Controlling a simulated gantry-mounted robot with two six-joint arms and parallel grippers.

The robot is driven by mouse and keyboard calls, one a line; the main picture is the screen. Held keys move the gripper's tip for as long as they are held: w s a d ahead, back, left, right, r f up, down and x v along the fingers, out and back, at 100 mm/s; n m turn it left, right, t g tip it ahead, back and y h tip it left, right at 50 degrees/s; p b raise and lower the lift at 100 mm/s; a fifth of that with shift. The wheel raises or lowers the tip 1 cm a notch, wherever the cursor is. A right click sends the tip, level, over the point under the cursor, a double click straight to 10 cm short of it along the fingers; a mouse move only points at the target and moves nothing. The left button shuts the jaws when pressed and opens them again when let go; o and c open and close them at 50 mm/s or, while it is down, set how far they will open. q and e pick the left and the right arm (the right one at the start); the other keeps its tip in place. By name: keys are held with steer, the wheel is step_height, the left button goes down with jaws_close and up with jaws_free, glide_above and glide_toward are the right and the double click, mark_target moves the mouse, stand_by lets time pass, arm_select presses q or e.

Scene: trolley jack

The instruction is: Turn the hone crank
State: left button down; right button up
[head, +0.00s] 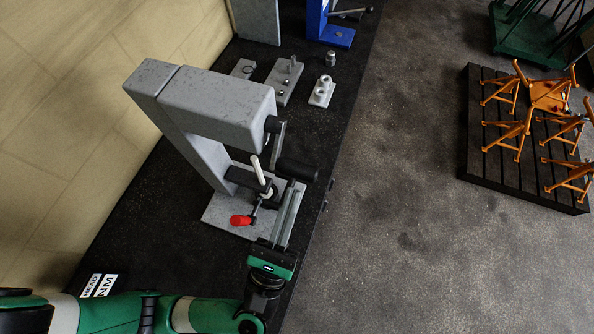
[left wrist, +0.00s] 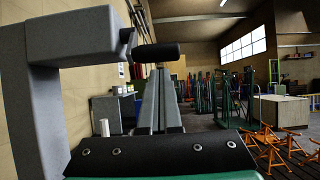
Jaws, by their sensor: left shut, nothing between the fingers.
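The grey hone machine (head: 215,100) stands on the dark bench, with a column and an overhanging head. Its crank has a dark arm (head: 279,142) hanging from the head's end and a black cylindrical handle (head: 297,169) sticking out to the right. My left gripper (head: 292,194) is shut and empty, with its long grey fingers pointing at the handle from the near side. In the left wrist view the handle (left wrist: 156,51) shows just above and beyond the fingertips (left wrist: 160,72). I cannot tell whether they touch it. My right gripper is not in view.
Small grey parts (head: 285,80) and a blue machine (head: 337,37) stand farther along the bench. Orange stands (head: 548,97) are on a dark pallet, right.

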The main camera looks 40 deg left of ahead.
arm_select(q)
steer(key=b+v, duration=0.1)
steer(key=v, duration=0.3)
steer(key=shift+s+r, duration=0.1)
steer(key=shift+s, duration=0.1)
steer(key=shift+d+r, duration=0.1)
